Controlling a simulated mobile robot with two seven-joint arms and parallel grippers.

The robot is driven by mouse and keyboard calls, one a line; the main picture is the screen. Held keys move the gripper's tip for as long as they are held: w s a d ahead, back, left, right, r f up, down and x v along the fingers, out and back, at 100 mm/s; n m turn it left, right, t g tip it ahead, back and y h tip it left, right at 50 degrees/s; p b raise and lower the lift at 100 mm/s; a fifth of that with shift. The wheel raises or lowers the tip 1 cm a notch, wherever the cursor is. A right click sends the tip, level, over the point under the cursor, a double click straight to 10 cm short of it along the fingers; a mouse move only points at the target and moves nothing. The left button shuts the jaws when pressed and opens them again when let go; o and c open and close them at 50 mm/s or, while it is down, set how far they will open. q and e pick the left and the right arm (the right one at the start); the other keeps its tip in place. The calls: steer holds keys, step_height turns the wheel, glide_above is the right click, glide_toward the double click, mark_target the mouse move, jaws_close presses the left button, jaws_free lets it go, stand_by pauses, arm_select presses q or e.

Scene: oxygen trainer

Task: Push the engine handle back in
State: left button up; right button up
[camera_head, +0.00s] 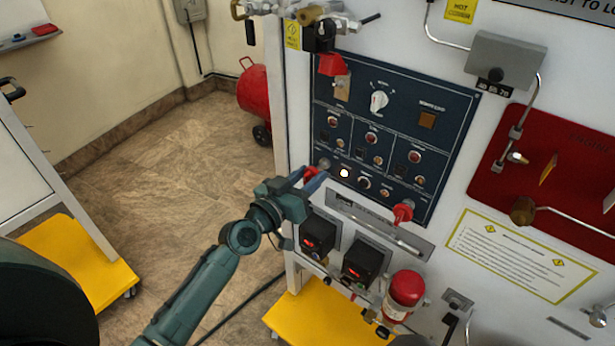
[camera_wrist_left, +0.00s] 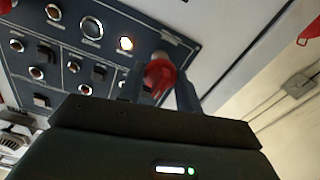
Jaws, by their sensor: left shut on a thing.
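A red handle (camera_head: 311,172) sticks out at the lower left corner of the dark blue control panel (camera_head: 463,110). My left gripper (camera_head: 313,181) is at this handle, with its fingers on either side of it. In the left wrist view the red handle (camera_wrist_left: 160,76) shows between the two fingertips (camera_wrist_left: 160,84), and the jaws are shut on it. The fingers hide part of the handle and its shaft. A second, similar red handle (camera_head: 402,213) sticks out at the panel's lower right and is untouched. My right gripper is not in view.
Below the panel are a metal bar handle (camera_head: 380,222), two black boxes with red displays (camera_head: 362,262) and a red cylinder (camera_head: 405,288). A lit button (camera_head: 344,173) is just right of the gripper. Yellow platforms (camera_head: 325,315) stand low. The floor at left is open.

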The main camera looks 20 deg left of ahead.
arm_select(q)
steer(key=shift+x, duration=1.25)
jaws_close()
steer(key=shift+r, duration=0.1)
steer(key=o, duration=1.2)
jaws_free()
steer(key=shift+w, duration=0.15)
steer(key=shift+b+v, duration=0.9)
steer(key=shift+v, duration=5.75)
steer(key=shift+d, duration=0.1)
